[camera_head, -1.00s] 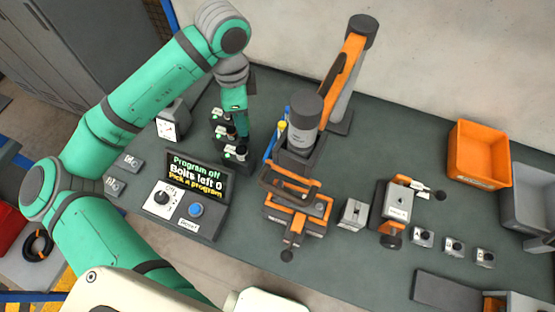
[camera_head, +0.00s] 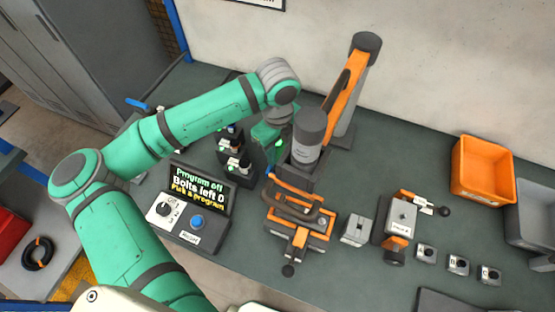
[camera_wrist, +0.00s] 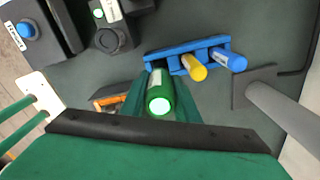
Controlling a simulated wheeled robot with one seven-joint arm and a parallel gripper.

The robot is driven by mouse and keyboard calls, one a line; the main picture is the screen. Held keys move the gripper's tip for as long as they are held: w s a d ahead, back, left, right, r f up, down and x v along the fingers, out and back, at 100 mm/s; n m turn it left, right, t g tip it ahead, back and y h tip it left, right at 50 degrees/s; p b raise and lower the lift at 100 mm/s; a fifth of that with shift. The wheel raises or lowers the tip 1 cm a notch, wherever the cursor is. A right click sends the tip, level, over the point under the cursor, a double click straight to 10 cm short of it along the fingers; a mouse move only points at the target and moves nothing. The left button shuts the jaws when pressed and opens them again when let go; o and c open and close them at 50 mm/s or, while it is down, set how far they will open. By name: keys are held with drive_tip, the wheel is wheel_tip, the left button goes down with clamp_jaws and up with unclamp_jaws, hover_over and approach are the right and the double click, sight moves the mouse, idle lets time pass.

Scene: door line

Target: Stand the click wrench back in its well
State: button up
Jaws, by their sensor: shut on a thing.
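My gripper (camera_wrist: 160,112) is shut on a green cylindrical handle (camera_wrist: 159,92) with a pale end, apparently the click wrench, seen nearly end-on in the wrist view. A blue rack (camera_wrist: 207,47) lies just beyond it, with a yellow handle (camera_wrist: 194,67) and a blue handle (camera_wrist: 228,60) in it. The green handle is by the rack's left end; I cannot tell whether its lower end is in a well. In the head view my gripper (camera_head: 272,140) is beside the grey-topped column, and my arm hides most of the rack and wrench.
A grey-topped column (camera_head: 309,130) and orange arm stand (camera_head: 350,85) are close on the right. Black units (camera_head: 238,165) and a screen console (camera_head: 197,190) stand to the left. An orange clamp fixture (camera_head: 300,215) is in front. An orange bin (camera_head: 483,172) is far right.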

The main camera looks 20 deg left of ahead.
drive_tip(key=shift+f, duration=2.1)
drive_tip(key=shift+f, duration=0.1)
drive_tip(key=o, duration=0.8)
drive_tip(key=shift+c, duration=0.2)
wheel_tip(320, 180, up, 12)
drive_tip(key=shift+r, duration=0.1)
